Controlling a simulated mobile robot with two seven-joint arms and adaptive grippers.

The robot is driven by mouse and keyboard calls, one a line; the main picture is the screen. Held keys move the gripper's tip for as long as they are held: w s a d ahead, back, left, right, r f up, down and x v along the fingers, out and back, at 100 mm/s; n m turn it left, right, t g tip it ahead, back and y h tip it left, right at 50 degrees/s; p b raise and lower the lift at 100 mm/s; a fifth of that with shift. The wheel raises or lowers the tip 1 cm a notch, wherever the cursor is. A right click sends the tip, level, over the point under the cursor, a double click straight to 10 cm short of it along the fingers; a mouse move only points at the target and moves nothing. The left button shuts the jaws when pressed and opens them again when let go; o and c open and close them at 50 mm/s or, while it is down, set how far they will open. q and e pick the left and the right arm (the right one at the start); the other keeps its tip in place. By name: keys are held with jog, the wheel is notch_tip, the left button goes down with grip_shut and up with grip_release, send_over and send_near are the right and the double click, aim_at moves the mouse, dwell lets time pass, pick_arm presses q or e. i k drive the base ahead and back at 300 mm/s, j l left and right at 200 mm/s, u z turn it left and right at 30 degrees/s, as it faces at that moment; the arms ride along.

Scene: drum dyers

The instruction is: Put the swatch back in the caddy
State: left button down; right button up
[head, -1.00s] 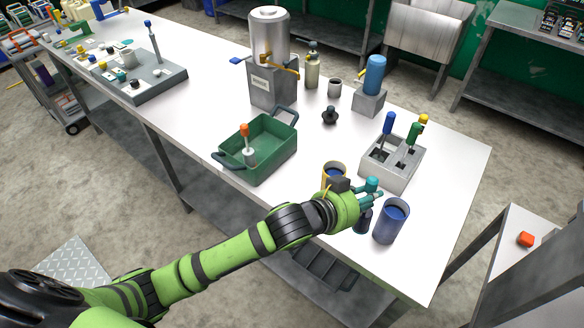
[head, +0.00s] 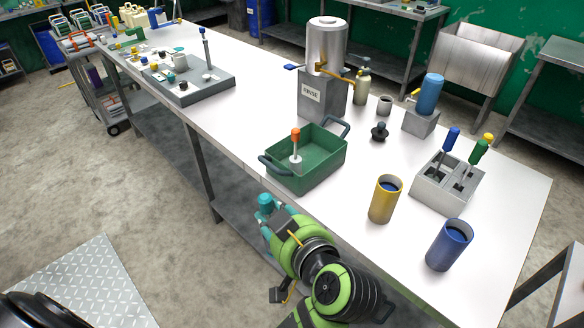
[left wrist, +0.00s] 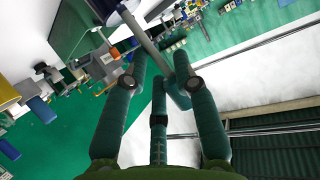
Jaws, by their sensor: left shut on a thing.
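My left gripper (head: 270,222) is shut on the swatch, whose teal handle (head: 265,201) shows at the fingertips. It is off the near edge of the table, left of and below the green tub. In the left wrist view the teal handle (left wrist: 179,92) sits between the fingers, and a grey rod runs from it to the upper left. The grey caddy (head: 437,196) stands on the table to the right. It holds a blue-handled swatch (head: 451,139) and a green-handled one (head: 479,150). A yellow handle shows behind. My right gripper is out of view.
A green tub (head: 325,174) with an orange-topped tool (head: 295,140) stands near the front edge. A yellow cup (head: 383,203) and a blue cup (head: 447,248) stand in front of the caddy. The rinse tank (head: 327,46) and a dark knobbed piece (head: 379,131) are behind.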

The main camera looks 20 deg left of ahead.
aim_at(318, 159)
jog(key=u, duration=0.6)
jog(key=j+u, duration=0.15)
jog(key=u, duration=0.45)
jog(key=i+u, duration=0.1)
jog(key=u, duration=1.1)
jog(key=i+u, duration=0.1)
jog(key=u, duration=1.1)
jog(key=i+l+u, duration=0.1)
jog(key=u, duration=1.05)
jog(key=l, duration=0.4)
jog(key=i+l, duration=0.1)
jog(key=l, duration=0.25)
jog(key=l+z, duration=0.15)
jog(key=z, duration=0.25)
jog(key=l+z, duration=0.1)
jog(key=z, duration=0.25)
jog(key=l+z, duration=0.15)
jog(key=z, duration=0.25)
jog(key=l+z, duration=0.1)
jog(key=z, duration=0.3)
jog(key=l+z, duration=0.1)
jog(key=z, duration=0.85)
jog(key=l+z, duration=0.15)
jog(key=z, duration=0.85)
jog(key=l+z, duration=0.1)
jog(key=z, duration=0.4)
jog(key=i+z, duration=0.1)
jog(key=z, duration=0.85)
jog(key=i+z, duration=0.15)
jog(key=z, duration=0.35)
